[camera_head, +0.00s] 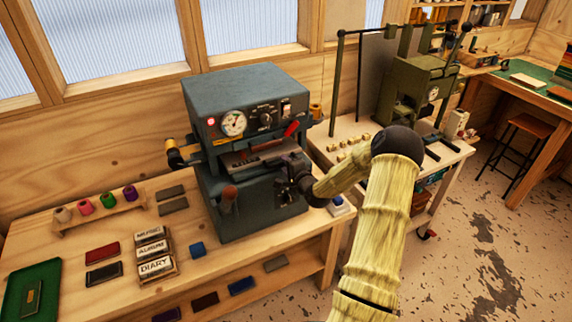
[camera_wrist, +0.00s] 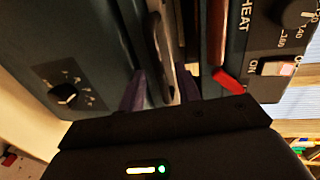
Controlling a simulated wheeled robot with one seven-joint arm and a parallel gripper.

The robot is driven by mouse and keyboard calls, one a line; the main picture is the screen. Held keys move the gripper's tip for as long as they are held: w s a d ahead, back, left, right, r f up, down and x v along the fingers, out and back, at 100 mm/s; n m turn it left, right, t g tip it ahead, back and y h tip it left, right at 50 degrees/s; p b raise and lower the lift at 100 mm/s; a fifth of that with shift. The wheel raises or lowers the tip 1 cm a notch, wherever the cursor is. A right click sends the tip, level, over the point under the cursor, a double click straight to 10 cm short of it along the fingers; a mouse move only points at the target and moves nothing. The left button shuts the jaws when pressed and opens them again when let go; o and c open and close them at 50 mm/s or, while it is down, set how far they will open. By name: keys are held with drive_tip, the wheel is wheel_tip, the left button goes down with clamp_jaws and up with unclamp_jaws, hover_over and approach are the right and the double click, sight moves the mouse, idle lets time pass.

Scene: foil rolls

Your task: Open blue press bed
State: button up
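The blue-grey press (camera_head: 248,95) stands on the wooden bench, with a gauge, dial and switch on its upper front. Its bed (camera_head: 243,158) shows in the slot under the head; how far out it sits is hard to tell. My gripper (camera_head: 287,180) is at the press's right front, just below the slot. In the wrist view, the two dark fingers (camera_wrist: 162,92) are apart, pointing into the gap between the press's upper and lower bodies. A dark metal handle (camera_wrist: 160,45) lies between them, with room visible beside it. Contact cannot be made out.
A red lever (camera_head: 291,128) sticks out above my gripper, close beside the fingers in the wrist view. A brown-knobbed lever (camera_head: 229,197) is at the lower left.

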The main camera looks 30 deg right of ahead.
drive_tip(key=shift+c, duration=0.2)
clamp_jaws()
drive_tip(key=shift+s, duration=0.1)
drive_tip(key=f+v, duration=0.2)
drive_tip(key=v, duration=0.8)
drive_tip(key=s+f+v, duration=0.1)
drive_tip(key=f+v, duration=0.1)
drive_tip(key=v, duration=0.7)
drive_tip(key=shift+s+b, duration=0.35)
drive_tip(key=shift+o, duration=0.2)
unclamp_jaws()
